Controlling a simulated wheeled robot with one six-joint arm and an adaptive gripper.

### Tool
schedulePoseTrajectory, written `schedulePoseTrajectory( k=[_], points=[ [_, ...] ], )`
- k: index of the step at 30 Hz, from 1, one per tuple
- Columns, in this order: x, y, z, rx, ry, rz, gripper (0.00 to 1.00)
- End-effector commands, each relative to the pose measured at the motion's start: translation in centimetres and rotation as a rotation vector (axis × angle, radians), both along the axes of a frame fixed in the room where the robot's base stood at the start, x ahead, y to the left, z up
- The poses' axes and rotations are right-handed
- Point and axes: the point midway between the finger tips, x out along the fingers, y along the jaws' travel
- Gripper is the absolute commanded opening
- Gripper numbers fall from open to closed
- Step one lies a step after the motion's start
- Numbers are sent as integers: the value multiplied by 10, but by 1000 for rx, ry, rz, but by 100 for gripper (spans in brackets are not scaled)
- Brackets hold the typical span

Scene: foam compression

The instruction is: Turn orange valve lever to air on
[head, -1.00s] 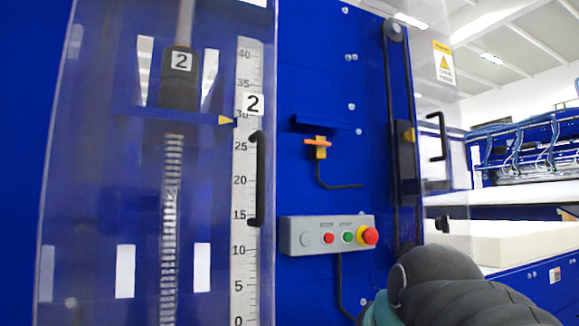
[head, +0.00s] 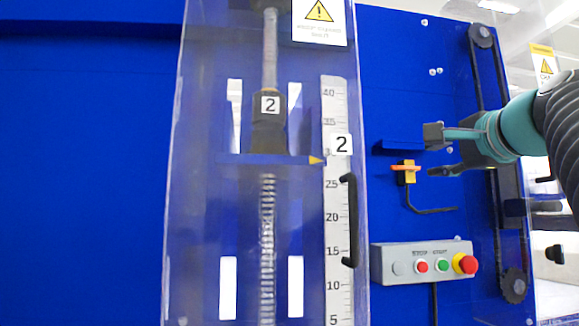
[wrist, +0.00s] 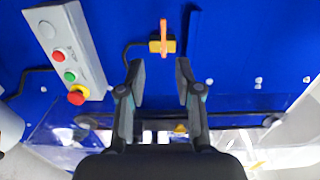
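The orange valve lever (head: 408,168) sits on a small yellow valve body (head: 410,178) on the blue panel, below a small blue ledge. In the head view the lever lies roughly horizontal. My gripper (head: 432,154) is to the right of the lever with its fingers pointing left at it. In the wrist view the lever (wrist: 163,38) stands ahead of the fingertips, between their lines. My gripper (wrist: 160,72) is open there, with nothing between the fingers. The fingertips look close to the valve but apart from it.
A grey control box (head: 425,261) with several buttons is below the valve. A clear guard with a black handle (head: 349,220) covers the scale (head: 337,200) at left. A belt and pulleys (head: 513,285) are at right. A black hose (head: 430,210) runs from the valve.

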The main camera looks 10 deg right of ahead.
Motion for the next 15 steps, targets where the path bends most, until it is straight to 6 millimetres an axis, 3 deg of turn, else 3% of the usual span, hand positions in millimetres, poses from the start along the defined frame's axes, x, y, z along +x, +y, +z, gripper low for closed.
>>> schedulePoseTrajectory(
  k=[7, 15],
  points=[
    [17, 0, 6, 12, -11, 5, 34],
    [64, 3, 6, 11, -10, 9, 34]
  ],
)
